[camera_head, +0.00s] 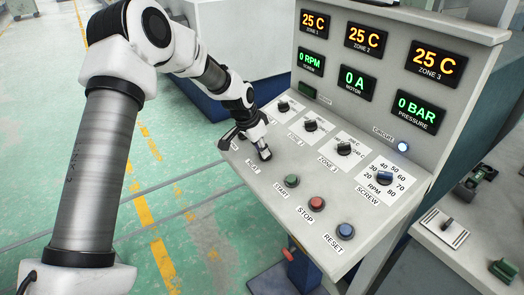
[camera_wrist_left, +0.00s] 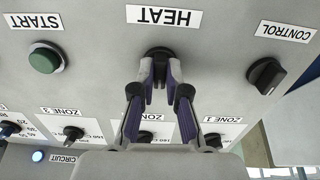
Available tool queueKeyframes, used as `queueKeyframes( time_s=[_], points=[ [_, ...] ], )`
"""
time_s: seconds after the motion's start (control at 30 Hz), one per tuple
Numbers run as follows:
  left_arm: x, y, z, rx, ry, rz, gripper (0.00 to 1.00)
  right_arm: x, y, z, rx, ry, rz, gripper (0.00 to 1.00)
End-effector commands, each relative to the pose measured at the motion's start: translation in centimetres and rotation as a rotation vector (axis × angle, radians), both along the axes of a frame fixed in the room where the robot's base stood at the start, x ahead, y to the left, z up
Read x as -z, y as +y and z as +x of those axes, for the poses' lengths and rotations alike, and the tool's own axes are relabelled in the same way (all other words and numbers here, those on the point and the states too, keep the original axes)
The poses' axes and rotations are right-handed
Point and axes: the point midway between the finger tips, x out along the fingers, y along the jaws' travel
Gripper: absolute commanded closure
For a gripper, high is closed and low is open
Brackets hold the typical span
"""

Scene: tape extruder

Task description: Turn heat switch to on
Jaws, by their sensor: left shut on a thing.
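The heat switch (camera_wrist_left: 158,52) is a black knob beside the white HEAT label (camera_wrist_left: 163,16), which appears upside down in the left wrist view. My left gripper (camera_wrist_left: 159,72) has its two fingertips closed around the knob, one on each side. The fingers partly hide the knob, so I cannot tell which way it points. In the head view, my left gripper (camera_head: 262,150) reaches down to the sloping panel just above the HEAT label (camera_head: 253,168) and covers most of the switch. My right gripper is not in view.
The CONTROL knob (camera_wrist_left: 266,76) sits close beside the heat switch. The green START button (camera_head: 292,181), red STOP button (camera_head: 316,203) and blue RESET button (camera_head: 346,231) line the panel's front. Zone knobs (camera_head: 311,125) lie behind. The displays read 25 C. The CIRCUIT lamp (camera_head: 403,146) is lit.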

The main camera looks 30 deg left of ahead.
Motion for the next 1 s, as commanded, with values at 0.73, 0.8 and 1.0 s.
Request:
queueKeyframes(
  time_s=[0.73,0.8,1.0],
  points=[
    [0.39,-0.08,-0.31,0.04,0.006,0.01,0.61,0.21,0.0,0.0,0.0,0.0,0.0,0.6],
    [0.32,-0.06,-0.25,0.04,0.004,0.01,0.61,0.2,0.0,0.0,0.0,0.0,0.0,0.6],
    [-0.15,0.0,-0.21,0.039,-0.001,0.011,0.61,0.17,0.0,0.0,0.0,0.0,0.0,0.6]
  ],
)
